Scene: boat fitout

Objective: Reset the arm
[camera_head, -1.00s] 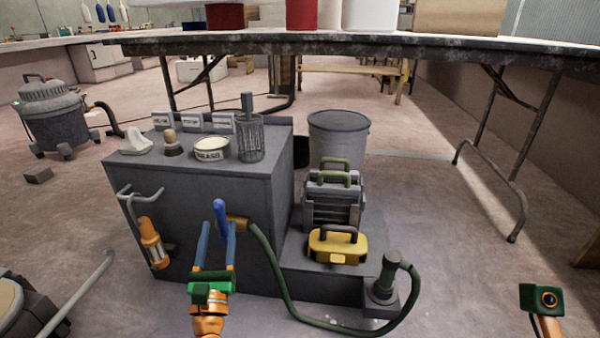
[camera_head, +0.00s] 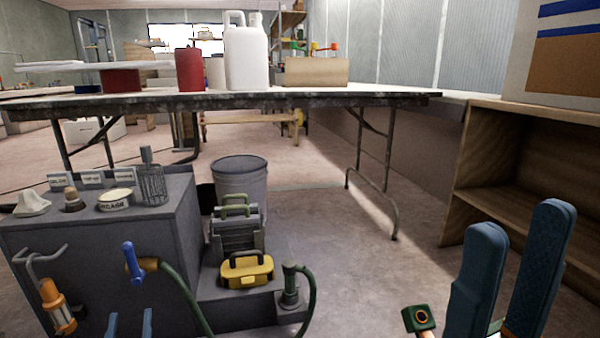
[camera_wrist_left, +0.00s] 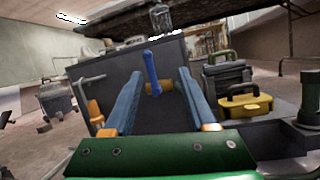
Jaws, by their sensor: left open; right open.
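My left gripper (camera_head: 129,324) shows only as two blue fingertips at the bottom edge of the head view, in front of the grey cabinet (camera_head: 95,265). In the left wrist view its fingers (camera_wrist_left: 158,95) are apart with nothing between them, and a blue lever handle (camera_wrist_left: 151,72) shows beyond them. The same blue handle (camera_head: 130,262) is on the cabinet front in the head view, at the end of a green hose (camera_head: 185,298). My right gripper (camera_head: 510,265) is large at the lower right, its two blue fingers pointing up, apart and empty.
A yellow toolbox (camera_head: 247,271) and grey cases (camera_head: 236,232) stand on the low step beside the cabinet. A grey bin (camera_head: 240,180) is behind. A long table (camera_head: 300,100) spans the back, with a wooden shelf (camera_head: 490,190) at right. Floor in the middle right is clear.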

